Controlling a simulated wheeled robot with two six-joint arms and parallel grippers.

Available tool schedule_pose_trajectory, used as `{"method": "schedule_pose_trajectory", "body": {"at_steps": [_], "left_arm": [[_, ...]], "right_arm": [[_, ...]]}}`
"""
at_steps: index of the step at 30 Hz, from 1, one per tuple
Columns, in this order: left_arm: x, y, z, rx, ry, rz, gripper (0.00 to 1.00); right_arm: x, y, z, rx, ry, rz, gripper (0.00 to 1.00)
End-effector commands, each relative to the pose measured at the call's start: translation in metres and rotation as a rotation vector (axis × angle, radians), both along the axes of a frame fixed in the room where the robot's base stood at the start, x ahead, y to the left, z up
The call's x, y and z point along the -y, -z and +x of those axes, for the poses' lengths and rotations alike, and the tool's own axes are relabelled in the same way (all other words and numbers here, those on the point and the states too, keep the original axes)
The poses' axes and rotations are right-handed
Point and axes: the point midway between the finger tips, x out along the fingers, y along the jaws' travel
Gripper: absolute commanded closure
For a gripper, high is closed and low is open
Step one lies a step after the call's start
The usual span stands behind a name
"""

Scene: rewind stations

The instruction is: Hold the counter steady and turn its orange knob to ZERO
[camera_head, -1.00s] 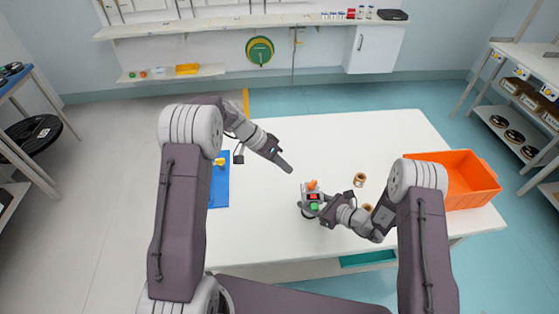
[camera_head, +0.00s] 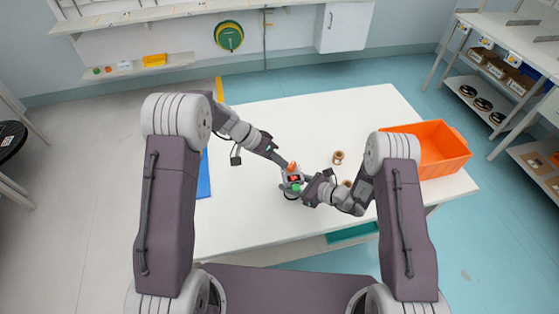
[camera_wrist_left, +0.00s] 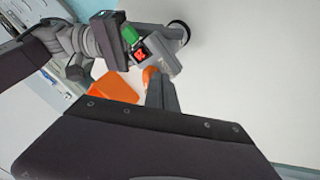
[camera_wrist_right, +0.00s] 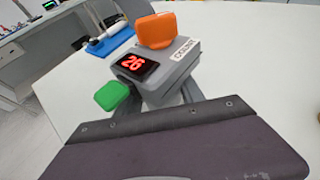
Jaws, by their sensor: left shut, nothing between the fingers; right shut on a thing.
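The counter (camera_wrist_right: 165,75) is a grey box on the white table, with a red display reading 26, a green button (camera_wrist_right: 112,96) and an orange knob (camera_wrist_right: 156,30). It also shows in the head view (camera_head: 293,180). My right gripper (camera_head: 306,190) is shut on the counter's body. My left gripper (camera_head: 284,163) is shut and empty, its fingertips right beside the orange knob. In the left wrist view the knob (camera_wrist_left: 150,74) shows at the tips of my left fingers (camera_wrist_left: 158,88); I cannot tell whether they touch.
An orange bin (camera_head: 440,146) stands on the table's right end. Two brown spools, one at the back (camera_head: 338,157), lie between it and the counter. A blue mat (camera_head: 204,178) is at the table's left edge. The table's back middle (camera_head: 320,115) is clear.

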Motion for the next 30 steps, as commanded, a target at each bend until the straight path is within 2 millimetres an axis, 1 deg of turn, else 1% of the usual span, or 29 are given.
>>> {"method": "schedule_pose_trajectory", "body": {"at_steps": [22,26,30], "left_arm": [[0.002,-0.001,-0.006,-0.003,-0.147,0.0,1.0],[0.002,-0.001,-0.008,-0.004,-0.201,0.001,1.0],[0.003,-0.001,-0.012,-0.006,-0.294,0.001,1.0]], "right_arm": [[0.0,0.0,0.0,0.001,0.0,0.001,1.0],[0.0,0.0,0.0,0.001,0.0,0.0,1.0],[0.0,-0.001,0.0,0.001,0.0,0.0,1.0]]}}
